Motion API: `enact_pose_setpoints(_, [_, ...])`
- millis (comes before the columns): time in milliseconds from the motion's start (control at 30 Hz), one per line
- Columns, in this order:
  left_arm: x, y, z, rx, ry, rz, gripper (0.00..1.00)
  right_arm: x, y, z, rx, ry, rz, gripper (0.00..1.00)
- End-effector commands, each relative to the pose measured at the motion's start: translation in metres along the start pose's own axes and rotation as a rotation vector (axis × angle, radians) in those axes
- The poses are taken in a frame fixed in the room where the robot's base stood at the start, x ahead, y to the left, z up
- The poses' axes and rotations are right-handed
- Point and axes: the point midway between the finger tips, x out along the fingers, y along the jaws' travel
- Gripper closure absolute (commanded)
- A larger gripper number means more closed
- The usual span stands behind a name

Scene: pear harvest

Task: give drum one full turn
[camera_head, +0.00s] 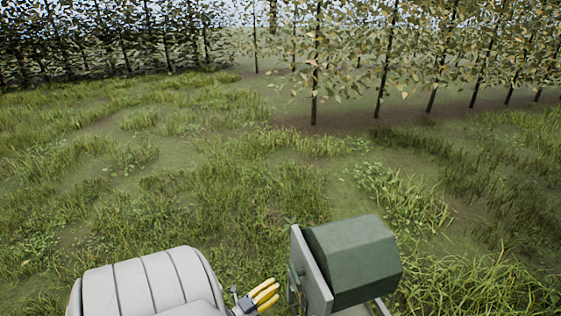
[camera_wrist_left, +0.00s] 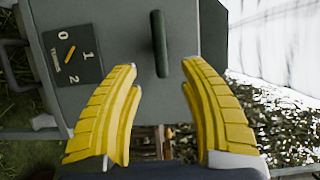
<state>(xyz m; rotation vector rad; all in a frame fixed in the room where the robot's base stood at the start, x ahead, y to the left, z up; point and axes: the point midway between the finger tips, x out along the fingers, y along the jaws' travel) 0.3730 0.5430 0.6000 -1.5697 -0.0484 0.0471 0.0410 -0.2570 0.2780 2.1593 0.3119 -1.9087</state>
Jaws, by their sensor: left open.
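The drum (camera_head: 355,255) is a dark green, many-sided body behind a grey upright panel (camera_head: 308,270), at the lower right of the head view. In the left wrist view the panel (camera_wrist_left: 118,30) fills the upper middle. A dark green bar handle (camera_wrist_left: 159,43) stands out from it, roughly upright in that picture. My left gripper (camera_head: 268,288) has yellow fingers and is left of the panel. In the wrist view the left gripper (camera_wrist_left: 160,74) is open, with its fingertips on either side of the handle's lower end, apart from it. My right gripper is not in view.
A dark dial plate (camera_wrist_left: 72,55) marked 0, 1 and 2 sits on the panel left of the handle, with a short orange pointer (camera_wrist_left: 70,53); its exact reading is unclear. Grass (camera_head: 200,190) surrounds the drum. Rows of trees (camera_head: 385,60) stand well behind.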

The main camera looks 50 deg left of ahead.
Motion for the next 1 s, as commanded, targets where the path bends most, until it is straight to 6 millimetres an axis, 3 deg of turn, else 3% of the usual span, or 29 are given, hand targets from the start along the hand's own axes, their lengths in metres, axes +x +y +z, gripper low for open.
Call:
enact_pose_setpoints(633, [-0.019,0.004,0.000,0.003,0.003,0.013,0.56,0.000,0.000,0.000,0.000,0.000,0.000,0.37])
enact_pose_setpoints(767, [-0.024,0.009,-0.022,-0.016,0.054,0.026,0.56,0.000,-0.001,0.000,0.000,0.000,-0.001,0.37])
enact_pose_setpoints(867, [-0.025,0.003,-0.038,-0.125,0.060,0.001,0.56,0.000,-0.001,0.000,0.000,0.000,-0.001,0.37])
enact_pose_setpoints(1000, [-0.026,-0.007,-0.054,-0.457,0.041,-0.042,0.56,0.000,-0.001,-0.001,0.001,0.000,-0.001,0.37])
